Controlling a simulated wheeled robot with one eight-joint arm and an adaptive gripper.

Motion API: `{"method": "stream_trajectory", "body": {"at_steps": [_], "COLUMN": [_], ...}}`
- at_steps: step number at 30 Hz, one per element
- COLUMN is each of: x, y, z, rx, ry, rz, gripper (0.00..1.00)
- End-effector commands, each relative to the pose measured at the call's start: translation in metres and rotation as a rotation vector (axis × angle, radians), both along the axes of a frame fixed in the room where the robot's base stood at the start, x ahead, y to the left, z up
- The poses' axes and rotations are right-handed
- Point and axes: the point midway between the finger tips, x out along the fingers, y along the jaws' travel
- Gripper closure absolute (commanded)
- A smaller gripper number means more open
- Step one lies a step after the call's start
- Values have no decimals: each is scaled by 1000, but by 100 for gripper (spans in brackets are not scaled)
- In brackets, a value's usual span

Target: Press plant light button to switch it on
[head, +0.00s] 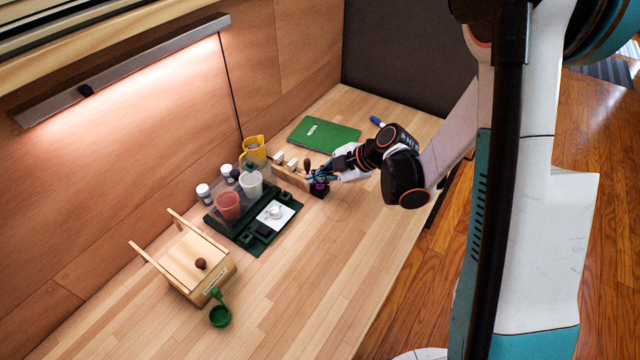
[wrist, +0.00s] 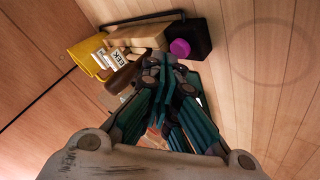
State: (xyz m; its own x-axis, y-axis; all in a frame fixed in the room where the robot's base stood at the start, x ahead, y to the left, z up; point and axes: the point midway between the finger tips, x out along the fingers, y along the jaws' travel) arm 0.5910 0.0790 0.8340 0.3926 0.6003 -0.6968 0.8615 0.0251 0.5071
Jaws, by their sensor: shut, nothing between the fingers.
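A small black box with a round magenta button (wrist: 180,47) on top stands on the wooden worktop. In the head view the black box (head: 319,191) is partly hidden by my gripper. My gripper (head: 316,174) is shut and empty, reaching in from the right, right at the box. In the wrist view my gripper's fingertips (wrist: 165,62) lie just beside the button. I cannot tell whether they touch it. A long lamp bar (head: 130,70) on the wall casts a warm glow below it.
A wooden holder (head: 291,178) and yellow mug (head: 253,146) stand beside the box.

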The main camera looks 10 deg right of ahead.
Motion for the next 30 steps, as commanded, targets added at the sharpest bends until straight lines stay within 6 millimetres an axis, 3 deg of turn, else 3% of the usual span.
{"method": "stream_trajectory", "body": {"at_steps": [30], "x": [0], "y": [0], "z": [-9], "rx": [0], "ry": [0], "rz": [0], "gripper": [100]}}
